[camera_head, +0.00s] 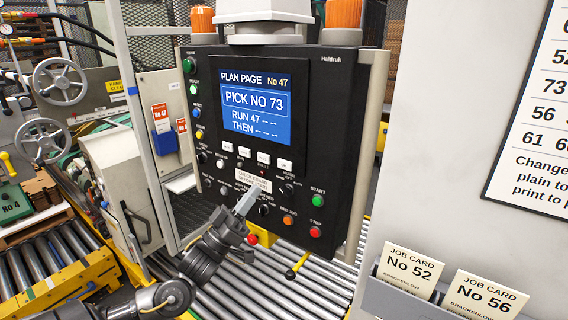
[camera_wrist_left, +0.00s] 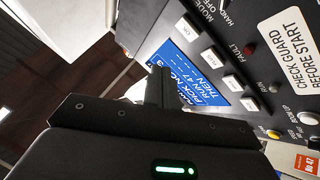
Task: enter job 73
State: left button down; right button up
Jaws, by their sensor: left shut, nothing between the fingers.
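A row of white keys (camera_head: 263,158) sits under the screen; keys (camera_wrist_left: 233,83) and part of the screen (camera_wrist_left: 185,75) also show in the left wrist view. My left gripper (camera_head: 248,196) is shut and empty, in front of the panel's lower part, below the key row. Its closed fingers (camera_wrist_left: 163,88) overlap the screen in the wrist view. I cannot tell whether the fingertips touch the panel. My right gripper is out of view.
A green START button (camera_head: 318,201) and red STOP button (camera_head: 315,232) are at the panel's lower right. A "CHECK GUARD BEFORE START" label (camera_head: 253,180) is near my gripper. Job cards No 52 (camera_head: 408,271) and No 56 (camera_head: 484,297) stand in a grey holder. Rollers (camera_head: 300,292) run below.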

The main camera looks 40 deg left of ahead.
aim_at(285, 165)
pick_arm(q)
jog(key=shift+s+d+r+h, duration=0.2)
jog(key=shift+s+r+h, duration=0.15)
jog(key=shift+r, duration=0.25)
jog(key=shift+s+d+r+h, duration=0.25)
jog(key=shift+r+h, duration=0.2)
jog(key=shift+r, duration=0.15)
jog(key=shift+w, duration=0.15)
jog(key=w+b, duration=0.1)
jog(key=w, duration=0.7)
jog(key=shift+w+a, duration=0.15)
jog(key=shift+w, duration=0.15)
jog(key=shift+w, duration=0.1)
dwell(1.0)
jog(key=shift+w, duration=0.35)
